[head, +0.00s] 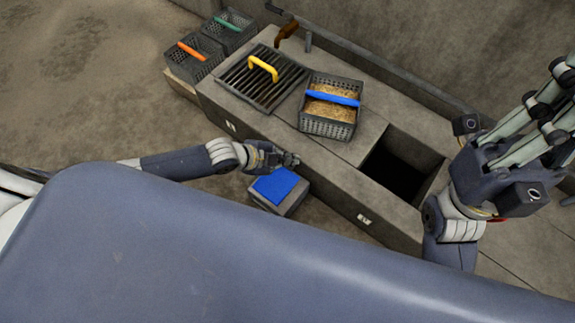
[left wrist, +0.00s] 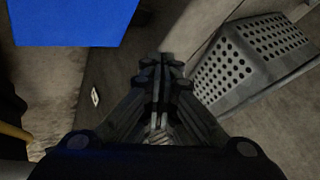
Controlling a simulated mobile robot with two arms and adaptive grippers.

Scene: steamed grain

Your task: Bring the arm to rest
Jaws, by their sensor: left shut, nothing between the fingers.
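My left gripper (head: 288,160) hangs in front of the counter, above and beside a grey box with a blue top (head: 277,186). In the left wrist view the fingers of this gripper (left wrist: 162,72) are together with nothing between them. My right gripper (head: 548,112) is large at the right of the head view, its fingers pointing up and right. Their tips run toward the frame edge, so I cannot tell whether they are open.
A perforated basket of grain with a blue handle (head: 333,98) stands on the counter (head: 245,122) beside a grate with a yellow handle (head: 263,68). Right of it is a dark square opening (head: 398,172). Baskets with orange (head: 191,50) and green (head: 228,23) handles stand at the far left.

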